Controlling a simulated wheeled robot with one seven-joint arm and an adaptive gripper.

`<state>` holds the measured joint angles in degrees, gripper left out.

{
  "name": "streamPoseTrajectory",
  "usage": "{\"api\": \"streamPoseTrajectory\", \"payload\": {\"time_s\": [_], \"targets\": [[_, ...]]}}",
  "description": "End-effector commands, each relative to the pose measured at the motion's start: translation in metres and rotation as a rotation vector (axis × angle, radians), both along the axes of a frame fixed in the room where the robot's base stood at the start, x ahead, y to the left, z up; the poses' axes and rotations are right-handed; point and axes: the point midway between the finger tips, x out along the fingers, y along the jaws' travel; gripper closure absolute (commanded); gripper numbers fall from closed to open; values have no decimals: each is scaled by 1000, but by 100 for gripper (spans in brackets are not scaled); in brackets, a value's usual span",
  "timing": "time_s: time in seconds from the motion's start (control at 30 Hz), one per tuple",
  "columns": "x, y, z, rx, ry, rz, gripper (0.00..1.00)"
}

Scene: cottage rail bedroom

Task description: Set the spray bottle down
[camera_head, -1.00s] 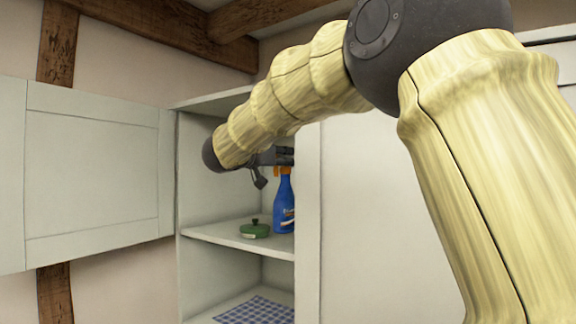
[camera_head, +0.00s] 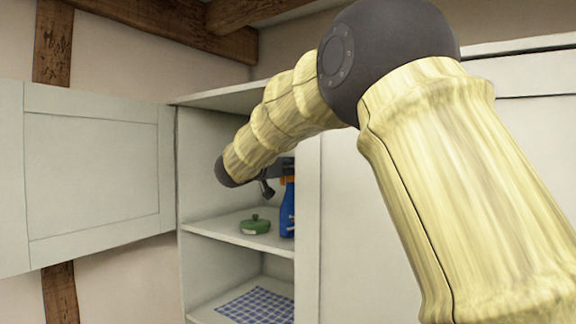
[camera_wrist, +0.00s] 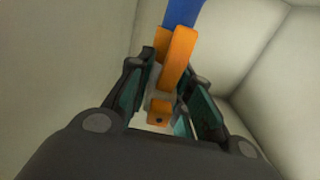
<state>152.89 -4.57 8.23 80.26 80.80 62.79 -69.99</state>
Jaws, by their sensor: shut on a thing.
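The spray bottle (camera_head: 287,212) is blue with an orange head. It is upright inside the open cabinet, over the right part of the middle shelf (camera_head: 240,233), partly hidden by the cabinet's front panel. I cannot tell whether its base touches the shelf. My gripper (camera_head: 284,174) is at the bottle's top, mostly hidden in the head view. In the wrist view my gripper's fingers (camera_wrist: 160,88) are shut around the orange head, and part of the blue body (camera_wrist: 184,12) shows beyond it.
A green lidded dish (camera_head: 255,226) stands on the same shelf, left of the bottle. A blue checked cloth (camera_head: 256,306) lies on the shelf below. The cabinet door (camera_head: 92,175) is open to the left. A pale panel (camera_head: 308,240) borders the opening on the right.

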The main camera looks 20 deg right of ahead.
Motion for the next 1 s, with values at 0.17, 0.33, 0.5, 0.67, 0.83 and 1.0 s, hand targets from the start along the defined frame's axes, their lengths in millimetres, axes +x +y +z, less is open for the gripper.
{"api": "streamPoseTrajectory", "payload": {"time_s": [0.17,0.33,0.5,0.67,0.83,1.0], "targets": [[0,-1,-5,0,-1,-1,100],[0,-1,-6,0,-1,-1,100],[0,-1,-8,0,-1,-1,100],[0,-1,-10,1,0,-1,61],[0,-1,-10,1,1,-1,57],[0,-1,-9,1,0,-1,57]]}}
